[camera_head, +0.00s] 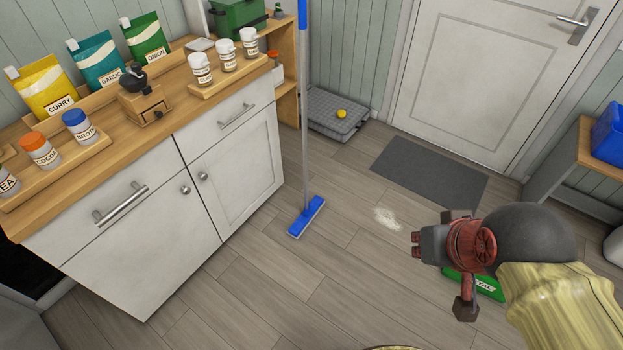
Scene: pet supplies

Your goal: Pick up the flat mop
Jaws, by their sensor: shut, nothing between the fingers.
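The flat mop stands upright on the floor in the head view, beside the white cabinet's right end. It has a blue flat head (307,216), a thin grey pole (305,120) and a blue upper grip that runs out of the top of the picture. My gripper (416,245) is at the right, shut and empty, pointing left. It shows well to the right of the mop and apart from it.
A wooden-topped white cabinet (235,190) fills the left, with jars and spice bags on it. A grey crate (335,115) with a yellow ball (341,113) stands behind the mop. White powder (387,217), a dark mat (430,172) and a green item (487,289) lie on the floor.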

